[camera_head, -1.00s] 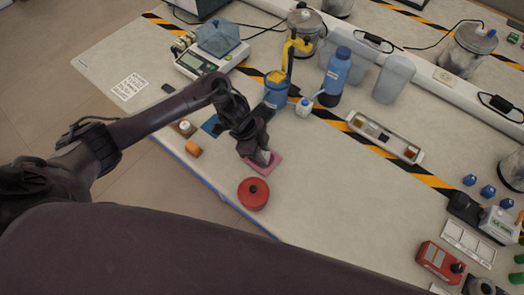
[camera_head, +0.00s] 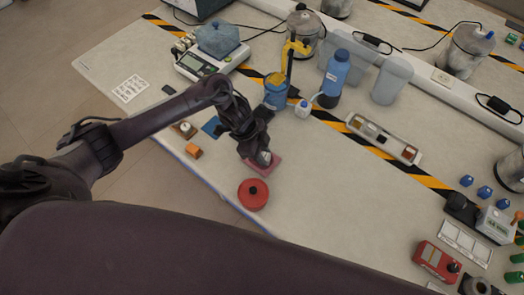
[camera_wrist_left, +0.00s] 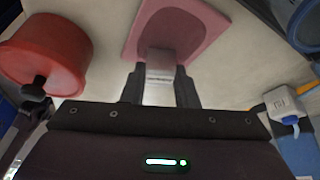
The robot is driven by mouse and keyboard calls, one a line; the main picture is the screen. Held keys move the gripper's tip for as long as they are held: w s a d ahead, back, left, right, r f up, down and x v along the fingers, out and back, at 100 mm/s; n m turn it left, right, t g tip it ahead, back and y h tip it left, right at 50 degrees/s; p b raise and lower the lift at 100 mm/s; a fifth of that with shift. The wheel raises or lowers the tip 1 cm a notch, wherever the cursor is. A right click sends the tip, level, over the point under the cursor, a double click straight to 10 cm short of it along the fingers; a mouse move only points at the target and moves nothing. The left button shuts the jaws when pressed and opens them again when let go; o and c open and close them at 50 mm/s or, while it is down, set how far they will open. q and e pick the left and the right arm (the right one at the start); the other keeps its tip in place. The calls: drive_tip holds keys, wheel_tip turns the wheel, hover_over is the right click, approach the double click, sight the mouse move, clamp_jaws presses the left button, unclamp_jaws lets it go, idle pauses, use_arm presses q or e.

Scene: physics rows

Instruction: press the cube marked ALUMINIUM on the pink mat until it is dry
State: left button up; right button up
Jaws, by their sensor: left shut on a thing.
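My left gripper (camera_head: 260,158) is shut on a small silvery metal cube (camera_head: 265,158) over the pink mat (camera_head: 275,168). In the left wrist view the cube (camera_wrist_left: 160,72) sits between the two dark fingers (camera_wrist_left: 160,90), and the pink mat (camera_wrist_left: 190,22) spreads out behind it. The cube is at or just above the mat; I cannot tell whether it touches. Any marking on the cube is too small to read. The gripper hides part of the mat in the head view. My right gripper is not in view.
A red lidded pot (camera_head: 253,194) stands close in front of the mat. An orange block (camera_head: 194,151) and a blue mat (camera_head: 211,127) lie to the left. A blue container (camera_head: 275,93) and a small white bottle (camera_head: 303,108) stand behind.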

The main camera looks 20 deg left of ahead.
use_arm(q)
drive_tip(key=shift+r, duration=0.3)
wheel_tip(320, 180, up, 5)
drive_tip(key=p, duration=0.5)
drive_tip(key=shift+f, duration=0.1)
idle(0.4)
